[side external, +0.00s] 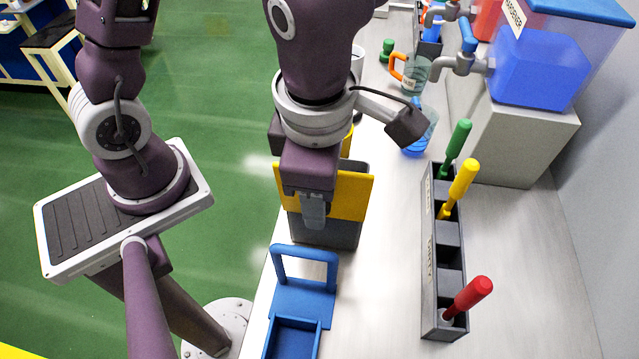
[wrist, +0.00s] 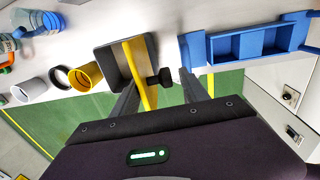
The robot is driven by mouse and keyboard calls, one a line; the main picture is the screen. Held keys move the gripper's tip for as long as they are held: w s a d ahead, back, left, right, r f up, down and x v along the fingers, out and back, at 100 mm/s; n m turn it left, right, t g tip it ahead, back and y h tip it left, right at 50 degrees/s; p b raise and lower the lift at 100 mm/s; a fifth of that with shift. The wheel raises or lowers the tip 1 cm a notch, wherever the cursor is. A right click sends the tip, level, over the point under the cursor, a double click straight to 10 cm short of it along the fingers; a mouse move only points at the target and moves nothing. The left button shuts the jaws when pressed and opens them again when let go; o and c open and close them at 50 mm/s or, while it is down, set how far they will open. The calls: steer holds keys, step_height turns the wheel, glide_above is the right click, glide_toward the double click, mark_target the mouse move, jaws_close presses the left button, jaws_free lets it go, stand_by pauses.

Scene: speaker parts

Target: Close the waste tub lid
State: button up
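The waste tub (side external: 327,233) is a dark grey box near the bench's left edge in the side view; it also shows in the wrist view (wrist: 104,68). Its yellow lid (side external: 352,197) stands raised, roughly upright, so the tub is open. In the wrist view the lid (wrist: 138,62) is edge-on, with a black knob (wrist: 160,77) on its right face. My gripper (side external: 313,212) is at the lid, covering part of it in the side view. In the wrist view my gripper (wrist: 158,80) is open, with the knob between its spread fingertips; I cannot tell whether they touch anything.
A blue carrier (side external: 305,297) with an upright handle stands close in front of the tub. A dark rack (side external: 430,275) of screwdrivers is to the right. A yellow cup (wrist: 87,77) stands beside the tub. A hardener tank (side external: 540,65) is behind; bench between tub and rack is clear.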

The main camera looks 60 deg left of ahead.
jaws_close()
steer(key=shift+w+a+r, duration=0.1)
steer(key=shift+w+a, duration=0.05)
stand_by(0.5)
steer(key=shift+w+a+r, duration=0.15)
steer(key=shift+w+a, duration=0.4)
steer(key=shift+a, duration=0.1)
steer(key=w+a+f+g+h, duration=0.8)
steer(key=w+a+g+h, duration=0.1)
steer(key=g+h, duration=0.1)
steer(key=shift+a+f+g, duration=0.15)
steer(key=shift+f+g, duration=0.15)
steer(key=shift+w, duration=0.1)
stand_by(0.5)
